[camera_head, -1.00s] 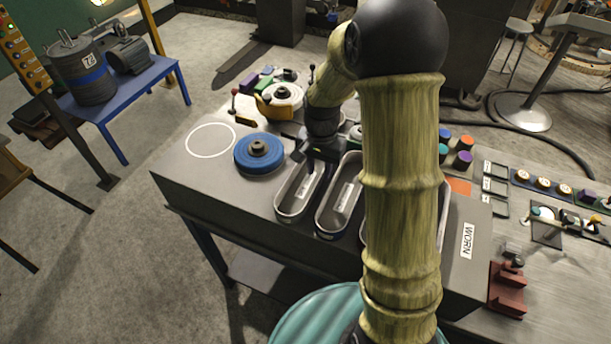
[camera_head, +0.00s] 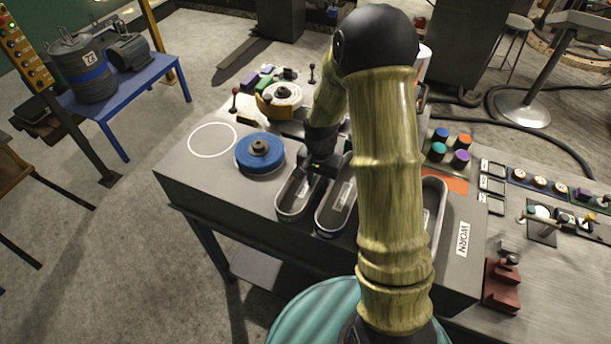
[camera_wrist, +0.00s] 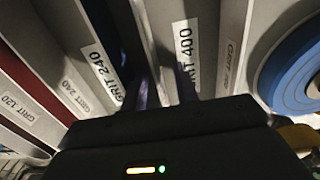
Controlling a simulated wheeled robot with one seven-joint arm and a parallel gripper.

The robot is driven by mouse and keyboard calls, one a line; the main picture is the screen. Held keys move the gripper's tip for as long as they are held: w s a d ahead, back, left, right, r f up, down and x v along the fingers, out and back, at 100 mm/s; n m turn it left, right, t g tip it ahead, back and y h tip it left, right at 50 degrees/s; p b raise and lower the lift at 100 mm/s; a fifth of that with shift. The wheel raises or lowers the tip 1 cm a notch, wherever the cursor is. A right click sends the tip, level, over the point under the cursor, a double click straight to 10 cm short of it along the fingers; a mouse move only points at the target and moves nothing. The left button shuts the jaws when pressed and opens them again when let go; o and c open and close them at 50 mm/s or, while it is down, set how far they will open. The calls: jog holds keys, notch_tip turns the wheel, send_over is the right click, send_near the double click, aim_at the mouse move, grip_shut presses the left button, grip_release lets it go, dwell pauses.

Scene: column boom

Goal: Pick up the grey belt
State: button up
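Two long rounded trays stand under my gripper (camera_head: 318,168) in the head view. The leftmost tray (camera_head: 283,208) has a dark grey interior, and the second tray (camera_head: 322,224) is just right of it. I cannot clearly tell the grey belt from the grey tray walls. My gripper (camera_wrist: 168,92) has its two dark fingers apart, pointing down at the GRIT 400 slot. The fingertips are blurred, and their contact with anything cannot be told.
A blue disc (camera_head: 252,155) lies left of the trays and also shows in the wrist view (camera_wrist: 296,75). A yellow-rimmed wheel (camera_head: 279,98) stands behind. A WORN label (camera_head: 463,240) is at the bench's right. Bare bench (camera_head: 205,175) lies at the left.

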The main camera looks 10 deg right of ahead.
dwell(0.4)
grip_shut()
jog(key=shift+r, duration=0.1)
notch_tip(320, 180, up, 10)
jog(key=b, duration=0.2)
jog(key=shift+b, duration=0.3)
dwell(0.6)
